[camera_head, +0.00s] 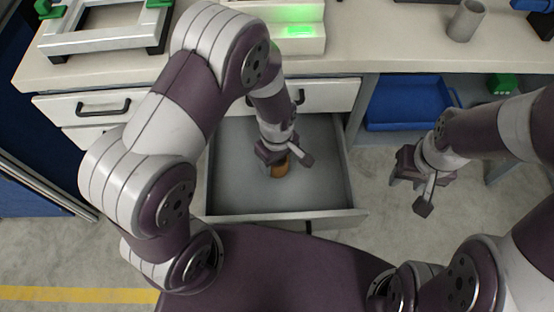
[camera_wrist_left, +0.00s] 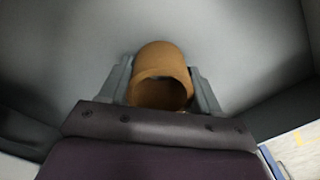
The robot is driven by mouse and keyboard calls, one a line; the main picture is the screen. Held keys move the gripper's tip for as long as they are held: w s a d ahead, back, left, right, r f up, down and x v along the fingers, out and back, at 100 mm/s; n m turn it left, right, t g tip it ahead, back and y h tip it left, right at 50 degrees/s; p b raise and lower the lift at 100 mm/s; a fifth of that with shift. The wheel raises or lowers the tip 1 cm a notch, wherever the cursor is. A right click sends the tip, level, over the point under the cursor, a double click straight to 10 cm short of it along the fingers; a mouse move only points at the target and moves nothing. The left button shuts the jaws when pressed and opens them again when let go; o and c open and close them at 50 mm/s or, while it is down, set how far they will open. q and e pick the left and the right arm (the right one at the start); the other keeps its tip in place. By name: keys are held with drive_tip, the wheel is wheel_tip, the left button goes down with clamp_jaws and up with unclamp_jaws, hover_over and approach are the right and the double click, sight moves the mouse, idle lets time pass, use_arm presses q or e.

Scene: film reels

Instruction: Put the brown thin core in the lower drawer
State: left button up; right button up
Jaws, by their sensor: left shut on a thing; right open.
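The brown core (camera_head: 281,170) is a short hollow tube, seen partly behind my left gripper in the head view. In the left wrist view the brown core (camera_wrist_left: 162,72) sits between the two grey fingers, its open end facing the camera. My left gripper (camera_head: 277,160) is shut on it, inside the outline of an open grey drawer (camera_head: 235,195). I cannot tell whether the core touches the drawer floor. My right gripper (camera_head: 412,185) is open and empty, right of the drawer above the floor.
The drawer is pulled out below the bench (camera_head: 345,60) and otherwise looks empty. A closed white drawer front (camera_head: 330,95) is above it. A blue bin (camera_head: 395,110) stands on a shelf to the right. A grey cylinder (camera_head: 465,20) and a metal frame (camera_head: 100,40) are on the bench.

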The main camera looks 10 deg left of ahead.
use_arm(q)
drive_tip(key=o, duration=1)
drive_tip(key=shift+f, duration=0.15)
drive_tip(key=shift+o, duration=0.2)
wheel_tip(320, 180, up, 13)
drive_tip(key=p, duration=0.4)
drive_tip(key=s+a+r+m+t, duration=0.1)
drive_tip(key=s+a+r+m, duration=0.4)
drive_tip(key=a+m, duration=0.3)
drive_tip(key=shift+s+a+r+m, duration=0.3)
drive_tip(key=shift+a+m, duration=0.05)
drive_tip(key=shift+m, duration=0.75)
